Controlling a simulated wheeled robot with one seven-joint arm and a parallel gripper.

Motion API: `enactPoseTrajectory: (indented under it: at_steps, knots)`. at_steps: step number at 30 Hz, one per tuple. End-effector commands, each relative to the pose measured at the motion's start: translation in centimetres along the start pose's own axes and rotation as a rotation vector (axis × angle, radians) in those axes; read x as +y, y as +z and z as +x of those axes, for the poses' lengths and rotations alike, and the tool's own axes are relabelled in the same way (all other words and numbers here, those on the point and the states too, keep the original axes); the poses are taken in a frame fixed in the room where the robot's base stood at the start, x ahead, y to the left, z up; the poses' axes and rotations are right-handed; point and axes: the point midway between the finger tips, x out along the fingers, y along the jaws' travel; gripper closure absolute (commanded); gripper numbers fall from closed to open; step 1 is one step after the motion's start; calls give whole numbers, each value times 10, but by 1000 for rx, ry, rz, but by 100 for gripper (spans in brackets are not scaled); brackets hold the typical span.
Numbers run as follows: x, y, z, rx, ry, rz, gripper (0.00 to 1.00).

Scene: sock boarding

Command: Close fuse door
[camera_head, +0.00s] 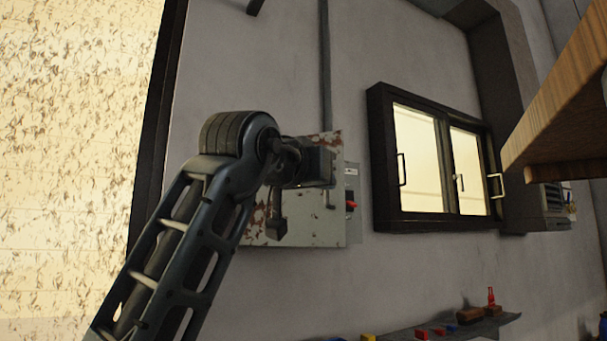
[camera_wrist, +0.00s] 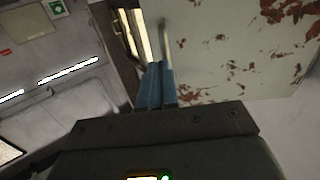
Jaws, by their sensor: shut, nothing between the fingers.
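The fuse door (camera_head: 322,222) is a pale metal panel with rust patches, in the middle of the head view, partly hidden by my arm. It appears to stand open, with a strip of grey box and a red switch (camera_head: 351,205) showing past its right edge. In the wrist view the door (camera_wrist: 235,55) fills the upper right, with a thin upright handle (camera_wrist: 165,38) near its left edge. My gripper (camera_wrist: 157,72) has its blue fingers shut and empty, just below the handle in that view. I cannot tell whether they touch the door.
A conduit (camera_head: 325,70) runs up the wall above the box. A dark-framed window (camera_head: 437,165) is to the right. A wooden board (camera_head: 555,100) juts in at the upper right. A low shelf (camera_head: 450,328) holds small coloured items. A bright shutter-like panel (camera_head: 75,150) is at left.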

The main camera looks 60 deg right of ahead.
Motion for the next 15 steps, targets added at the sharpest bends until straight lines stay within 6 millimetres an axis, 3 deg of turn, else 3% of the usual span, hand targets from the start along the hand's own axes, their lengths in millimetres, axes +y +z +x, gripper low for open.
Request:
enactPoseTrajectory:
  at_steps: [5,10,15]
  knots:
    - [10,-1,34,-2,-130,4,100]
    - [8,-1,66,-2,-133,-4,100]
    - [8,-2,92,-1,-248,-1,100]
